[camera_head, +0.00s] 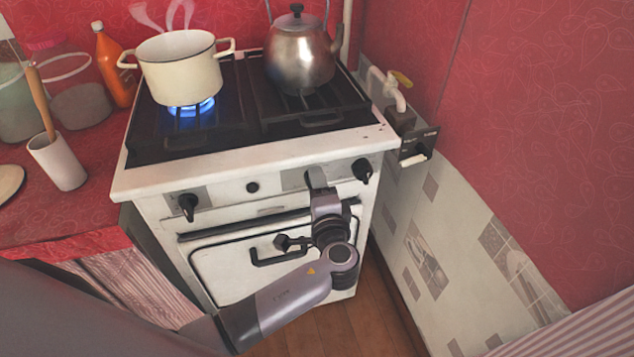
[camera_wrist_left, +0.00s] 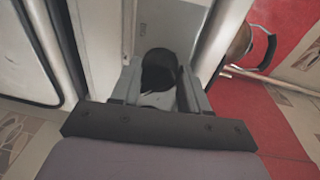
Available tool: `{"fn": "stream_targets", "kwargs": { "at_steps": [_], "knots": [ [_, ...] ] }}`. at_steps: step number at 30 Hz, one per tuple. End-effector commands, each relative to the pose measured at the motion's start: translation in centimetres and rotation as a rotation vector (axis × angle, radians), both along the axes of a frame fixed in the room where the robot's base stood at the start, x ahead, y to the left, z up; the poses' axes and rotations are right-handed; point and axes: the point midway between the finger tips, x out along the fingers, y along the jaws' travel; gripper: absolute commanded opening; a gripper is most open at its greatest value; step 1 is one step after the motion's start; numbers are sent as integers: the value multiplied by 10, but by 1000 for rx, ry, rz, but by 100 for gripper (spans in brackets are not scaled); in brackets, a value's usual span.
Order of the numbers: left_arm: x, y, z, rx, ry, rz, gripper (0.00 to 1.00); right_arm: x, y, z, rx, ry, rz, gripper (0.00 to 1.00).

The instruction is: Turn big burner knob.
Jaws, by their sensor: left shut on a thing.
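A white stove has a front panel (camera_head: 225,191) with black knobs. My left gripper (camera_head: 317,180) is at this panel, right of the middle, and hides the knob that it holds in the head view. In the left wrist view, a round black knob (camera_wrist_left: 158,68) sits between the two fingers of my left gripper (camera_wrist_left: 158,90), which is shut on it. One more black knob (camera_head: 188,205) is at the panel's left, and another black knob (camera_head: 362,170) is just right of my gripper. My right gripper is not in view.
A cream pot (camera_head: 180,75) steams over a blue flame (camera_head: 190,107). A metal kettle (camera_head: 300,55) stands on the right side of the stovetop. The oven handle (camera_head: 275,258) is behind my left arm. A tiled wall (camera_head: 440,240) is close on the right.

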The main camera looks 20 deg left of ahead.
Motion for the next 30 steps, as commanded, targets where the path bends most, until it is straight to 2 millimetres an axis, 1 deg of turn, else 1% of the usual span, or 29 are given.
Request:
{"fn": "stream_targets", "kwargs": {
  "at_steps": [15,16,30],
  "knots": [
    [1,-1,1,15,8,-3,14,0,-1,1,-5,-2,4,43],
    [1,-1,1,15,8,-3,54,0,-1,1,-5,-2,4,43],
    [2,2,1,15,10,-2,55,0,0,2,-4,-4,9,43]
  ]
}}
